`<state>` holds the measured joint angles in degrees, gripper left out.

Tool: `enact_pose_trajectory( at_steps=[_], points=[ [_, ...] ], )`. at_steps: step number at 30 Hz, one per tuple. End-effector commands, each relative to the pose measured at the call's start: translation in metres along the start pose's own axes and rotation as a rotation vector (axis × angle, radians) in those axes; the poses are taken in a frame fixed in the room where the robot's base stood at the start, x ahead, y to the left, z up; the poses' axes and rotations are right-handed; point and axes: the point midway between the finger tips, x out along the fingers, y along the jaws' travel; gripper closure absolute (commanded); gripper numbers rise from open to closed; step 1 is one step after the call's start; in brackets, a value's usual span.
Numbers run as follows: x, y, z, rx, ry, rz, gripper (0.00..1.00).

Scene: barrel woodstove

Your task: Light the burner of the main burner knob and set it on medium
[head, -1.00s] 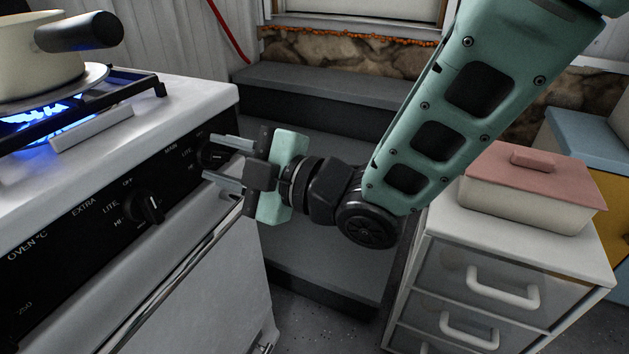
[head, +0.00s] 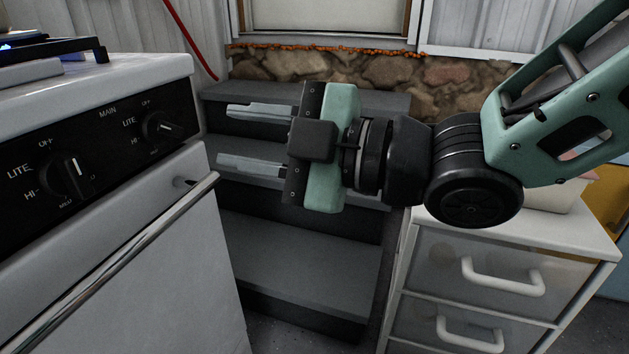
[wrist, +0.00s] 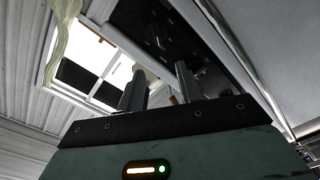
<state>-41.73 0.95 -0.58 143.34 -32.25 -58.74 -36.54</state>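The main burner knob (head: 161,127) is a black dial on the stove's black front panel, right of the word MAIN. Its white mark faces right, away from OFF at the top and LITE and HI at the left. The exact setting is hard to read. My gripper (head: 222,137) is open and empty, with its two fingers apart, to the right of the knob and not touching it. In the wrist view, a dark dial (wrist: 155,42) shows beyond the fingers. Blue flame (head: 6,46) shows at the upper left corner on the stove top.
A second knob (head: 67,175) sits left of the main one. A chrome oven handle (head: 110,260) juts out below the panel. Grey steps (head: 300,270) lie behind my gripper. A white drawer unit (head: 490,265) stands at the right.

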Motion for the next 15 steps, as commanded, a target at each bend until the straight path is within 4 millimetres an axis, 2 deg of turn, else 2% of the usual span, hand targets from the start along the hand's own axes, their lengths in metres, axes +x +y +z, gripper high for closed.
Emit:
enact_pose_trajectory(
  at_steps=[1,6,7,10,15],
  points=[
    [-0.003,-0.005,0.004,-0.004,0.001,0.006,0.65],
    [-0.013,-0.005,0.004,-0.010,-0.009,0.013,0.65],
    [-0.022,0.001,0.002,-0.008,-0.014,0.012,0.65],
    [-0.046,0.001,0.000,-0.008,-0.013,0.011,0.65],
    [-0.059,-0.003,0.002,-0.008,-0.007,0.010,0.65]
  ],
)
